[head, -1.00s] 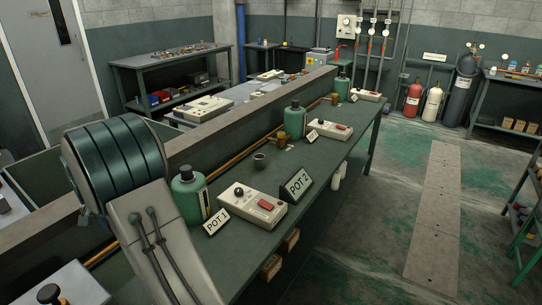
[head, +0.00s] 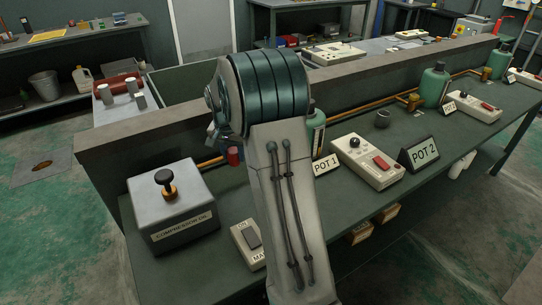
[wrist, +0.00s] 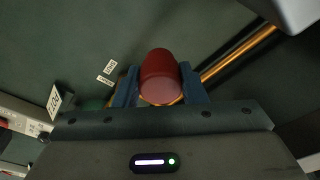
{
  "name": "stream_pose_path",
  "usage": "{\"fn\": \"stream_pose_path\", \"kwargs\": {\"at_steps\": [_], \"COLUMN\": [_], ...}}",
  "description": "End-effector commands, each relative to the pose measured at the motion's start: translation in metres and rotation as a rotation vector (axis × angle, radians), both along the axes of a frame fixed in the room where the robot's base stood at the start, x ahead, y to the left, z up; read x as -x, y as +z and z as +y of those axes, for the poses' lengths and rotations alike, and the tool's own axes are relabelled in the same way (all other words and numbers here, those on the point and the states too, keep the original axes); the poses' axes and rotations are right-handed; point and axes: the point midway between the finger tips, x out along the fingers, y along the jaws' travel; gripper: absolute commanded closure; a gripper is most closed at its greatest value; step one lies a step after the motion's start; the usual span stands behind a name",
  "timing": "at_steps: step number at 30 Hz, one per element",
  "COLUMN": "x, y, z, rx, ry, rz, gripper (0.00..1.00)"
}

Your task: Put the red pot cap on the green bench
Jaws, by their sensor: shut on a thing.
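The red pot cap (wrist: 160,75) is between the two blue fingers of my gripper (wrist: 160,92) in the wrist view. The fingers press on its sides. In the head view a small red piece (head: 234,156), which looks like the same cap, shows just left of my arm by the copper pipe. My arm hides most of the gripper there. The green bench (head: 205,268) runs under and to the right of my arm. Its surface (wrist: 75,35) fills the background of the wrist view. I cannot tell how high the cap is above it.
A grey compressor oil box (head: 172,208) with a black knob stands left of my arm. A raised ledge (head: 140,140) runs behind.

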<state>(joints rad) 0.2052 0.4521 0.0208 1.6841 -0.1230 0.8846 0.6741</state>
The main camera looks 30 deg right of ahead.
Motion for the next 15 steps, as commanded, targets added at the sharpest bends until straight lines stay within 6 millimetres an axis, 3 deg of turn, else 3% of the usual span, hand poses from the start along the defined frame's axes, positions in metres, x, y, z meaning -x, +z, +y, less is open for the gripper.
{"fn": "stream_pose_path", "kwargs": {"at_steps": [6,15], "x": [0.001,0.001], "y": [-0.041,-0.069], "z": [0.000,0.000], "rx": [-0.002,-0.001], "ry": [-0.001,0.000], "rz": [0.006,0.004], "gripper": [0.85,0.85]}}
